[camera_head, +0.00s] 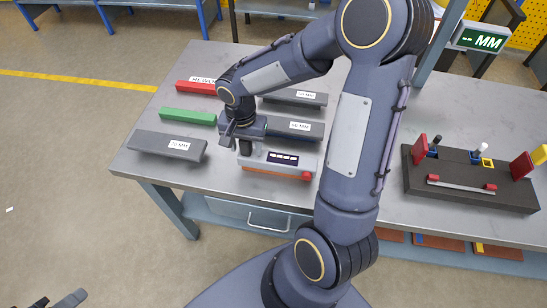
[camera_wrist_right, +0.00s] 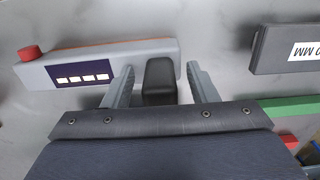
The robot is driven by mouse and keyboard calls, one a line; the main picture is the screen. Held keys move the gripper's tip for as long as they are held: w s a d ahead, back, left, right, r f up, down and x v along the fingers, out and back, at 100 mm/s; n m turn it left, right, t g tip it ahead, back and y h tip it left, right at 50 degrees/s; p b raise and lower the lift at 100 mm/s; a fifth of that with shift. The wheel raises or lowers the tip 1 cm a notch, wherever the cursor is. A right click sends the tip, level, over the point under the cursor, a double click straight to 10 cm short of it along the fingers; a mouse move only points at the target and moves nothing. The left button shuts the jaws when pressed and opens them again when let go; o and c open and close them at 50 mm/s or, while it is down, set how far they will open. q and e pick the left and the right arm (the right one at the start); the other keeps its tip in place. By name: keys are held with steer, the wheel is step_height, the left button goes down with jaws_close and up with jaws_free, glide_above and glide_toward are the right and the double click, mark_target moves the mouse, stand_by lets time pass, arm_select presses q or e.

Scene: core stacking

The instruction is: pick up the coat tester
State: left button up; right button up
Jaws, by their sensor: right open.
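The coat tester (camera_head: 280,159) appears to be the light grey device with an orange lower edge, a dark display strip and a red end, lying on the table. In the right wrist view the coat tester (camera_wrist_right: 110,60) shows its display and a red knob. My right gripper (camera_head: 237,142) is over its left end in the head view. In the wrist view the open fingers (camera_wrist_right: 160,74) stand on both sides of a black block (camera_wrist_right: 159,77) at the tester's end, with gaps visible. My left gripper (camera_head: 66,301) shows only partly at the bottom left corner, away from the table.
Dark grey labelled bars (camera_head: 168,146), a green bar (camera_head: 188,117) and a red bar (camera_head: 197,87) lie close around the tester. A black fixture (camera_head: 470,188) with coloured parts stands at the right. The table's (camera_head: 222,185) front edge is near the tester.

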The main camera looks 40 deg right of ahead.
steer(key=shift+f, duration=0.3)
jaws_close()
steer(key=shift+r, duration=0.15)
steer(key=shift+r, duration=0.6)
steer(key=s+d+r+b, duration=0.1)
steer(key=s+d+r, duration=0.5)
steer(key=d+r, duration=0.5)
steer(key=shift+d+r, duration=0.35)
steer(key=shift+d, duration=0.45)
